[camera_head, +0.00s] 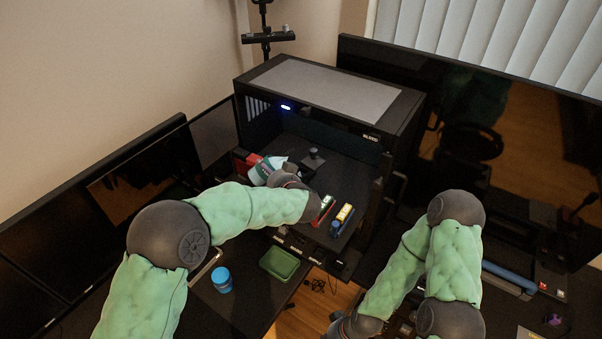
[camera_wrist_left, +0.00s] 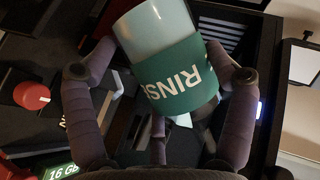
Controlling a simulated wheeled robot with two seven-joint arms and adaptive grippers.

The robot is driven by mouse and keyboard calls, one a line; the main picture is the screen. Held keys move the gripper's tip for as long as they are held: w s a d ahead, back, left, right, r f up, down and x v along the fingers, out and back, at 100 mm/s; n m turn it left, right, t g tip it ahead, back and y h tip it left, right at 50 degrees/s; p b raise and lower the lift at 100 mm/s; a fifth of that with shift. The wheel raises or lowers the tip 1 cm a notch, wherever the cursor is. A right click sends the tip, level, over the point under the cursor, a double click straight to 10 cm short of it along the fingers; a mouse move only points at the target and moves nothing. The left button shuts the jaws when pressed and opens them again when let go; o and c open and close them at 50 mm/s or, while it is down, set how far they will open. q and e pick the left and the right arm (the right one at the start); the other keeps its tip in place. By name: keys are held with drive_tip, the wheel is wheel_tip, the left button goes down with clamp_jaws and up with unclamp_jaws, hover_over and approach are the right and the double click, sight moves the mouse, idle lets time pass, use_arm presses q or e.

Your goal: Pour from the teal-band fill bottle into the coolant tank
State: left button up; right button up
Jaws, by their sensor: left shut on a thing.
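My left gripper (camera_head: 278,176) is shut on the teal-band fill bottle (camera_head: 264,171), inside the open black case. In the left wrist view the gripper's fingers (camera_wrist_left: 160,85) stand on both sides of the bottle (camera_wrist_left: 160,28). The bottle is pale, tilted, and has a dark teal band reading "RINSE". Its mouth is hidden. I cannot surely pick out the coolant tank; a short black cylinder (camera_head: 315,155) stands in the case, and a round red cap (camera_wrist_left: 32,95) shows in the left wrist view. My right gripper (camera_head: 350,326) is low at the picture's bottom edge, its fingers unclear.
The black case (camera_head: 390,120) has side walls and a top around my left gripper. Red-green and yellow-blue modules (camera_head: 342,220) lie near its front. Monitors flank the case.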

use_arm(q)
drive_tip(key=shift+w+r, duration=0.1)
drive_tip(key=shift+r, duration=0.1)
drive_tip(key=shift+a+y, duration=0.1)
drive_tip(key=shift+y, duration=0.2)
drive_tip(key=shift+a+r+m, duration=0.1)
drive_tip(key=shift+r+m, duration=0.1)
drive_tip(key=shift+m, duration=0.1)
drive_tip(key=shift+b, duration=0.3)
drive_tip(key=shift+a+r+m, duration=0.15)
drive_tip(key=shift+r+m, duration=0.15)
idle(0.4)
drive_tip(key=shift+s+a+m+y+b, duration=0.25)
drive_tip(key=shift+m+y+b, duration=0.35)
drive_tip(key=shift+b, duration=0.9)
drive_tip(key=shift+w+p, duration=0.1)
drive_tip(key=shift+p, duration=0.2)
drive_tip(key=shift+m+y+p, duration=0.3)
drive_tip(key=shift+p, duration=0.95)
